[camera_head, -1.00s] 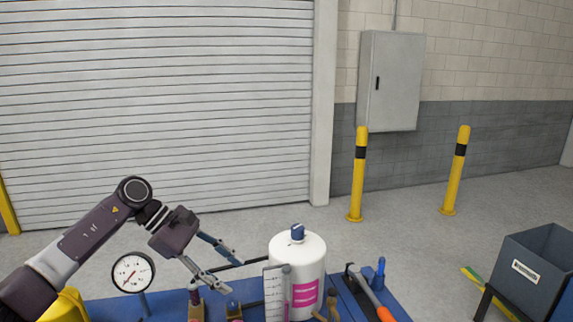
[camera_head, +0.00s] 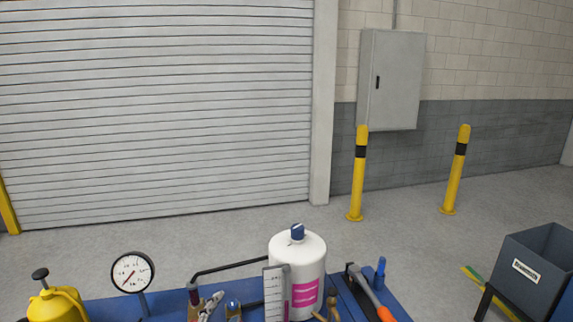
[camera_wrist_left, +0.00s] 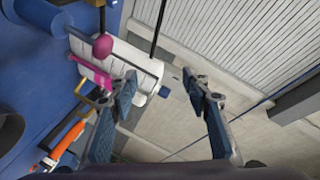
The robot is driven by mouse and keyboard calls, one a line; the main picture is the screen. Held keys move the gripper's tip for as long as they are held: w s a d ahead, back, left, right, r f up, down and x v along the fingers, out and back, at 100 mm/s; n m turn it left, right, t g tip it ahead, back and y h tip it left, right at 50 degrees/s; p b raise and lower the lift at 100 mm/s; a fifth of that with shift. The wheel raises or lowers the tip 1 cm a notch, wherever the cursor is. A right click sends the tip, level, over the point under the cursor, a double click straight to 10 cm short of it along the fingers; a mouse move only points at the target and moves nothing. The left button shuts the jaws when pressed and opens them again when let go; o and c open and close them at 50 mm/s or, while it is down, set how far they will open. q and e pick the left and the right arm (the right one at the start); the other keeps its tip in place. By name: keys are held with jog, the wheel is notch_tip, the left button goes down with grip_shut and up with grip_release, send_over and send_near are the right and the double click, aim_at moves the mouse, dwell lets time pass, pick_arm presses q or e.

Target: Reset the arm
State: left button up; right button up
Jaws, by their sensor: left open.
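My left gripper (camera_wrist_left: 160,80) is open in the left wrist view, with its two blue-grey fingers apart and nothing between the tips. In the head view only a small silver part of my left gripper (camera_head: 210,306) shows at the bottom edge, low over the blue bench; the rest of the arm is out of frame. A white bottle (camera_head: 298,255) with a blue cap and pink label stands on the bench (camera_head: 165,308). It also shows in the left wrist view (camera_wrist_left: 140,62), beyond the left finger. My right gripper is not seen.
A round gauge (camera_head: 132,272) and a yellow canister (camera_head: 60,304) stand left of the bottle. A tool with an orange handle (camera_head: 383,311) lies at right. Yellow posts (camera_head: 357,185) and a grey bin (camera_head: 537,270) stand farther off.

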pick_arm(q)
jog(key=s+a+f+n+g+y, duration=0.1)
jog(key=s+a+f+n+g, duration=0.25)
jog(key=s+f, duration=0.3)
jog(key=s+a+f+n+g+y, duration=0.1)
jog(key=s+a+f+n+g, duration=0.2)
jog(key=s+f, duration=0.4)
jog(key=s+f+n+g, duration=0.2)
jog(key=s+n+g, duration=0.1)
jog(key=s, duration=0.6)
jog(key=s+f+n+g, duration=0.2)
jog(key=s+g, duration=0.1)
jog(key=s, duration=0.7)
notch_tip(320, 180, down, 38)
jog(key=s+g+b, duration=0.1)
jog(key=b, duration=1.1)
jog(key=s+a+f+b, duration=0.1)
jog(key=s+f+b, duration=0.4)
jog(key=f, duration=0.8)
jog(key=s+a+f+g+b, duration=0.1)
jog(key=s+f+b, duration=0.4)
jog(key=s+f, duration=0.7)
jog(key=shift+s+a+f, duration=0.2)
jog(key=shift+a+f, duration=0.25)
jog(key=shift+f, duration=0.1)
jog(key=shift+m, duration=0.25)
